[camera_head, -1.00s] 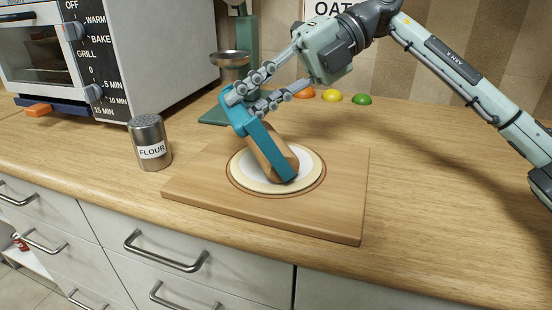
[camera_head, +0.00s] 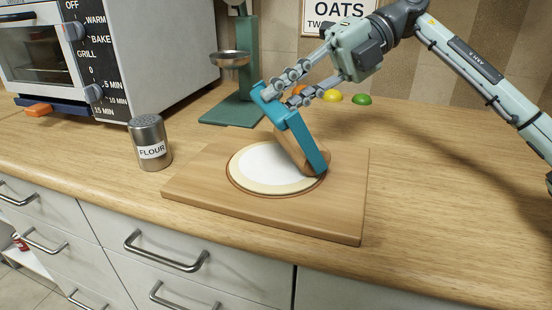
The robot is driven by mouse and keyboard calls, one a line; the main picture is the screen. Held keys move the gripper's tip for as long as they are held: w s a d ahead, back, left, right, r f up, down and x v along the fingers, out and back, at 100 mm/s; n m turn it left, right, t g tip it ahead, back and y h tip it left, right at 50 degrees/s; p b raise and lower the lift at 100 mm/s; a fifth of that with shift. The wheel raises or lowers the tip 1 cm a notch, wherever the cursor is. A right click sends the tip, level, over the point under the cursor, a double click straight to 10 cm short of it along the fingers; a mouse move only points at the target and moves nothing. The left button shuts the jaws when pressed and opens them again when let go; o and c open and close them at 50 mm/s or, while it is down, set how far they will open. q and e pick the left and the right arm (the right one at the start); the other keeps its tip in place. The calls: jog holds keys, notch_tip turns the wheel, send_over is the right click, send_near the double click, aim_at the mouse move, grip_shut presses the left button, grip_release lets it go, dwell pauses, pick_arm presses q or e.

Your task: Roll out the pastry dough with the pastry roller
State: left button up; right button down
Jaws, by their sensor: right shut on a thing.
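The pastry dough (camera_head: 262,168) is a flat pale disc with a white middle, lying on the wooden board (camera_head: 205,186). The pastry roller (camera_head: 300,135) has a teal frame and a wooden cylinder. It is tilted, with its lower end at the right edge of the dough. Whether the cylinder touches the dough I cannot tell. My right gripper (camera_head: 282,90) is shut on the teal handle at the roller's upper end. The frame hides part of the cylinder and the far right edge of the dough. My left gripper is not in view.
A flour shaker (camera_head: 150,142) stands left of the board. A green scale (camera_head: 240,100) with a metal pan stands behind it. Small coloured fruits (camera_head: 362,99) lie near the wall. An oven (camera_head: 150,50) stands at the left. The counter right of the board is clear.

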jog(key=shift+w+d, duration=0.25)
jog(key=shift+d, duration=0.55)
jog(key=shift+r, duration=0.15)
notch_tip(320, 180, up, 7)
dwell(0.7)
